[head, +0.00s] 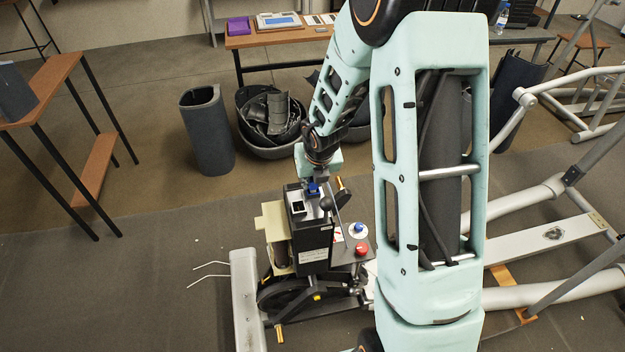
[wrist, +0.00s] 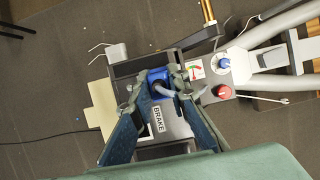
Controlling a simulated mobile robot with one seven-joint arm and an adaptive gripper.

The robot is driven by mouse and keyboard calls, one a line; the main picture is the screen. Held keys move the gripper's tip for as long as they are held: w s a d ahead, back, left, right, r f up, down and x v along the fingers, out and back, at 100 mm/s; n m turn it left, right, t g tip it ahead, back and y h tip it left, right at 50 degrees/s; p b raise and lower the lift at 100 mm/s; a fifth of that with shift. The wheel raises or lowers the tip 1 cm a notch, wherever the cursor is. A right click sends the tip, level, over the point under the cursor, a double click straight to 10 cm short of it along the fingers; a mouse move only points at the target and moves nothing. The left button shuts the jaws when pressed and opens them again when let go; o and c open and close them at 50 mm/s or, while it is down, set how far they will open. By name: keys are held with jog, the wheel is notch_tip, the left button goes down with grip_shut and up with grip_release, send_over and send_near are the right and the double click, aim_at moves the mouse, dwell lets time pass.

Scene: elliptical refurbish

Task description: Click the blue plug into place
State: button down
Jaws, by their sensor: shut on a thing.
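The blue plug (wrist: 158,80) is between the fingers of my gripper (wrist: 158,92) in the wrist view. The plug also shows in the head view as a small blue piece (head: 313,189) at the top of the black unit (head: 312,232). In the wrist view it is over the unit's top face, near a "BRAKE" label (wrist: 159,119). I cannot tell whether the plug is seated; the fingers hide its sides and lower end.
A panel beside the unit carries a blue knob (head: 358,229) and a red knob (head: 361,249). A cream bracket (head: 274,232) stands left of the unit. Loose wires (head: 210,268) stick out at the left. Pale frame tubes (head: 530,205) lie to the right. The floor at left is clear.

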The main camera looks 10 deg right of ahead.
jog(key=shift+s+f, duration=0.1)
jog(key=shift+f, duration=0.05)
jog(key=c, duration=1.8)
grip_release()
jog(key=shift+f, duration=0.1)
jog(key=shift+o, duration=0.2)
jog(key=v, duration=1.2)
